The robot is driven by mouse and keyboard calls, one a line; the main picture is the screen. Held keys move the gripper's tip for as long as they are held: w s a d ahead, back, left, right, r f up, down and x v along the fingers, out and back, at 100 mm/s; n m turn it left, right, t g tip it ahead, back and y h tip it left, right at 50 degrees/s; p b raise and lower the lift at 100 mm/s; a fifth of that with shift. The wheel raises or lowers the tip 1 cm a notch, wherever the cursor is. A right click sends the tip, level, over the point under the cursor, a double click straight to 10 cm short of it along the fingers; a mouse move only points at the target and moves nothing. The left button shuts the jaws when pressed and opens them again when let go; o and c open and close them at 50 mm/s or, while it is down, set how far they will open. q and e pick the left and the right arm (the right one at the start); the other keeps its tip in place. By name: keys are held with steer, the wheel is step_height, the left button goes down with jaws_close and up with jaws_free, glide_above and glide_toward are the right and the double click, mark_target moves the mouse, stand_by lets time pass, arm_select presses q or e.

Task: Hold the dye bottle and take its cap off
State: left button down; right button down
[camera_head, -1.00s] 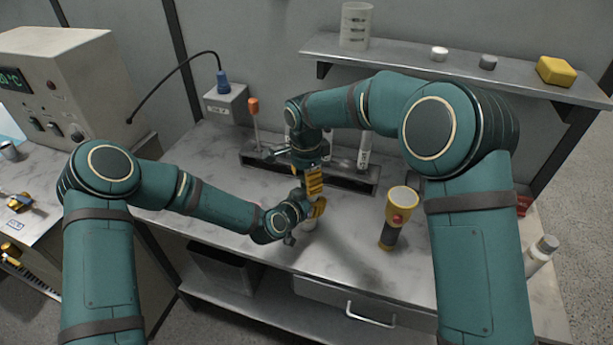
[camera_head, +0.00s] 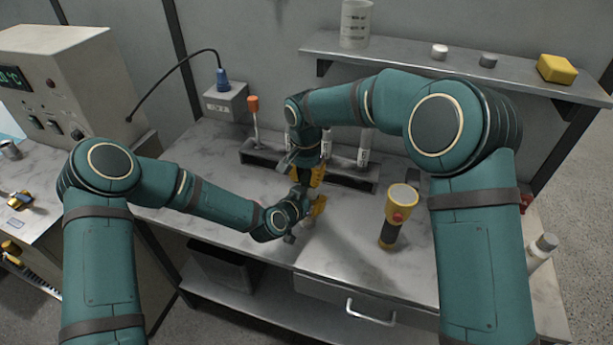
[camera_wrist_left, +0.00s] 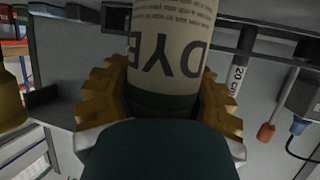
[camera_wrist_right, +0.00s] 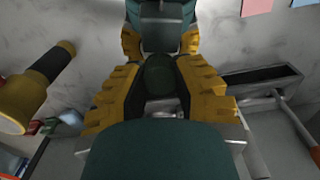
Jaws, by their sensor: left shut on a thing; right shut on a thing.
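The dye bottle (camera_wrist_left: 172,50) is pale with dark lettering "DYE", which appears upside down in the left wrist view. My left gripper (camera_wrist_left: 160,108) is shut on it, one yellow finger on each side. In the head view the left gripper (camera_head: 310,212) is low over the bench, and the bottle is mostly hidden by the grippers. My right gripper (camera_head: 312,178) is directly above it, pointing down. In the right wrist view its fingers (camera_wrist_right: 158,88) are shut around a dark round cap (camera_wrist_right: 159,75). Whether cap and bottle are apart is hidden.
A yellow and black flashlight (camera_head: 398,215) stands on the bench to the right. A dark rack (camera_head: 345,178) with tubes and an orange-handled tool (camera_head: 253,108) is behind the grippers. A shelf (camera_head: 420,65) runs above.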

steer(key=shift+n, duration=0.9)
steer(key=c, duration=0.9)
jaws_free()
steer(key=shift+o, duration=0.2)
steer(key=shift+r, duration=0.1)
